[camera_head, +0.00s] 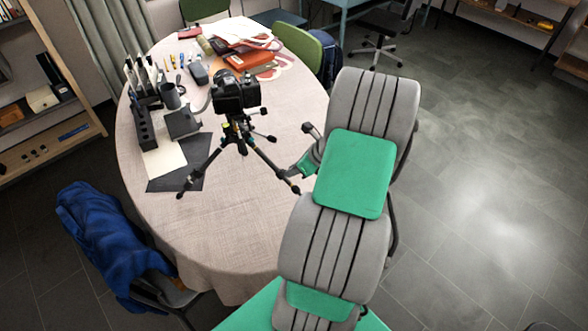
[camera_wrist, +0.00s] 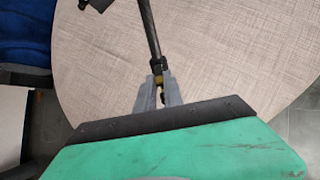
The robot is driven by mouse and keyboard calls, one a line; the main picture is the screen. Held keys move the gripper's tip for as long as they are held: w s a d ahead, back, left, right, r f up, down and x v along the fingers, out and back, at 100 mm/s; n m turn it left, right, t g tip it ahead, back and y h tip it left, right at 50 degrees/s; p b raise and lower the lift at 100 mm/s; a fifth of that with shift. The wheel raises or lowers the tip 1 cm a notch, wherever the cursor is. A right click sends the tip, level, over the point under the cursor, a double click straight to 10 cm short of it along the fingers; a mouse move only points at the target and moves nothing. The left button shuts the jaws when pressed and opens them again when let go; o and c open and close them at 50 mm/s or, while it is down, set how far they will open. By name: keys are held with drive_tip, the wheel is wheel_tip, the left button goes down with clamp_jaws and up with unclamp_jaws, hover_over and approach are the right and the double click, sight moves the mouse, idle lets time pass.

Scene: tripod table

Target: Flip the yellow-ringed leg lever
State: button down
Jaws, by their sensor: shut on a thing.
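A black camera tripod (camera_head: 240,135) stands upright on the oval table with its legs spread and a black camera (camera_head: 236,93) on top. One leg reaches right toward my gripper (camera_head: 294,172). In the wrist view this leg (camera_wrist: 149,30) comes down from the top to a dark lever joint with a yellow ring (camera_wrist: 158,80). My gripper (camera_wrist: 158,90) has its two grey fingers on either side of the joint, shut on it. The fingers partly hide the lever, so I cannot tell its exact position.
The cloth-covered table (camera_head: 215,240) is bare in front of the tripod. Dark sheets (camera_head: 180,170), a black organizer (camera_head: 145,130) and a mug (camera_head: 172,95) stand left of it. Papers and books (camera_head: 240,45) lie behind. A blue jacket (camera_head: 110,240) hangs at the left edge.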

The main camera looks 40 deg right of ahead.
drive_tip(key=shift+w+r+p, duration=0.3)
drive_tip(key=shift+r+p, duration=0.25)
drive_tip(key=shift+p, duration=0.75)
idle(0.5)
drive_tip(key=shift+w+a+r+p, duration=0.15)
drive_tip(key=shift+w+r+p, duration=0.2)
drive_tip(key=shift+p, duration=0.65)
idle(0.9)
drive_tip(key=shift+w+f, duration=0.1)
drive_tip(key=c, duration=1.6)
unclamp_jaws()
drive_tip(key=p+v, duration=0.3)
drive_tip(key=v, duration=0.3)
